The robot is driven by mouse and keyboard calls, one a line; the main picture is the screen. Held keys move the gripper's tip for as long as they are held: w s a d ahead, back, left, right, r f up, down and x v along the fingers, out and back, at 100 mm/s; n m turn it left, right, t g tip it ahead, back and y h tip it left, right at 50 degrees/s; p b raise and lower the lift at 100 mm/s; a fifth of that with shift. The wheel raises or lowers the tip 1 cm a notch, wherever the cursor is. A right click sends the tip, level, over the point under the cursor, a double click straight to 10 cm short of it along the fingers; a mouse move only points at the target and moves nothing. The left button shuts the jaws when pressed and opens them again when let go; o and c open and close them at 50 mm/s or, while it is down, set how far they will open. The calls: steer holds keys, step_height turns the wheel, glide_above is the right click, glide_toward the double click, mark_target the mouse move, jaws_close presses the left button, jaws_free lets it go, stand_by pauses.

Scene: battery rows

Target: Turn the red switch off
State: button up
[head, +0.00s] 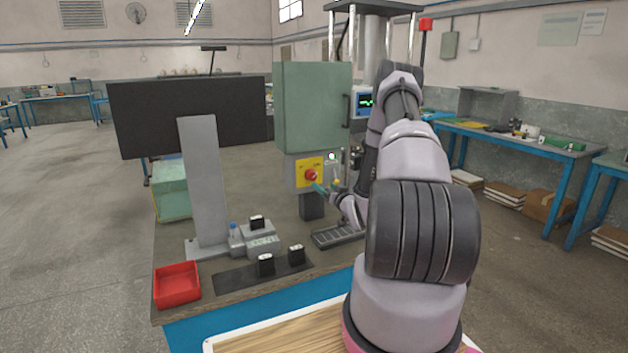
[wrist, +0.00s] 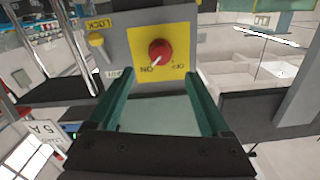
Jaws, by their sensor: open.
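The red switch (head: 311,175) is a round knob on a yellow plate (head: 300,167) on the front of a grey box below a green cabinet. In the wrist view the red switch (wrist: 160,50) shows a white mark that points toward the ON label, with an OFF label to the right. My gripper (wrist: 158,74) is open and empty. Its two green fingers point at the yellow plate, one on each side below the knob, and do not appear to grip it. In the head view my gripper (head: 319,188) is just lower right of the knob.
A yellow knob (wrist: 97,41) marked LOCK sits left of the switch in the wrist view. The green cabinet (head: 313,105) rises above the grey box. A monitor (head: 188,115), a red tray (head: 177,284) and small black blocks stand on the bench to the left.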

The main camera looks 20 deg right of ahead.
mark_target(313, 177)
steer(key=w, duration=0.9)
steer(key=shift+w+a, duration=0.2)
steer(key=shift+w, duration=0.2)
jaws_close()
